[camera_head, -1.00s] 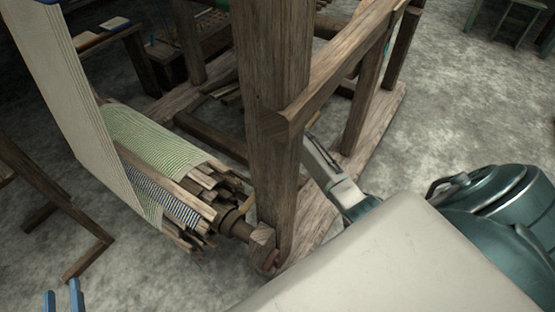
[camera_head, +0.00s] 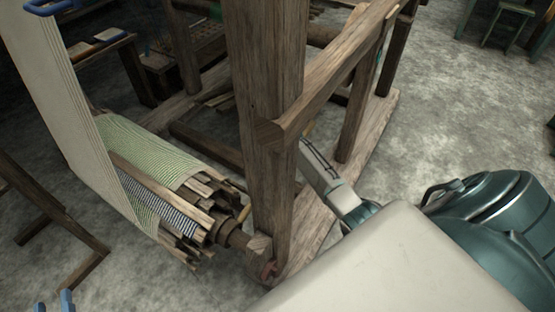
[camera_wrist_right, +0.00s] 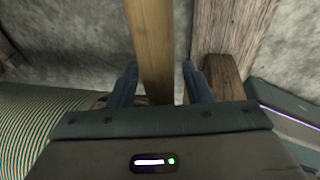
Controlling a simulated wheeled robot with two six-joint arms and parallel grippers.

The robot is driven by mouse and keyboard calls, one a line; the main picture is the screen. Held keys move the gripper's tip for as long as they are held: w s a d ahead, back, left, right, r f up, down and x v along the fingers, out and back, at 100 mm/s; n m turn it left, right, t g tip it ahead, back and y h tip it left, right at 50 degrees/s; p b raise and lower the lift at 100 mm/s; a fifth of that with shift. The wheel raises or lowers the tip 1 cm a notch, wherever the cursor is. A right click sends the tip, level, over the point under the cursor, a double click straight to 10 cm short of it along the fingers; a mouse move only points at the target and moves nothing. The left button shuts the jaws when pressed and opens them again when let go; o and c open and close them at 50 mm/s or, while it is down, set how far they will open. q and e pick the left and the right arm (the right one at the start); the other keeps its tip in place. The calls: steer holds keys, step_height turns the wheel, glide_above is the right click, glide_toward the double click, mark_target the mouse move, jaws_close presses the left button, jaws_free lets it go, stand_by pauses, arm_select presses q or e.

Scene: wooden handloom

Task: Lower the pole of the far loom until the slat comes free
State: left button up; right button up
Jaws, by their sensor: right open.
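The loom's cloth roll (camera_head: 152,150), striped green and white, has wooden slats (camera_head: 160,184) lying along it. Their ends stick out around a dark axle beside the thick upright post. A light tan wooden pole (camera_wrist_right: 152,45) runs between the fingers of my right gripper (camera_wrist_right: 160,74) in the right wrist view. These fingers are open, one on each side of the pole, with gaps visible. In the head view the post hides my right gripper; a short tan piece (camera_head: 244,213) shows by the slat ends. My left gripper (camera_head: 54,304) shows only two blue fingertips, apart and empty, at the bottom left.
The upright post (camera_head: 264,120) and a cross rail (camera_head: 335,75) stand before my right forearm. A pale cloth sheet (camera_head: 65,90) hangs at the left. A wooden stand (camera_head: 60,240) is at the lower left.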

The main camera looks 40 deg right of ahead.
arm_select(q)
steer(key=s+d+f+g+p, duration=0.1)
steer(key=s+f+g+p, duration=0.1)
steer(key=s+f+g, duration=0.5)
steer(key=shift+s+d+f+g+h, duration=0.25)
steer(key=shift+s+f, duration=0.25)
steer(key=shift+f, duration=1.35)
arm_select(e)
steer(key=v, duration=1)
steer(key=shift+s, duration=0.15)
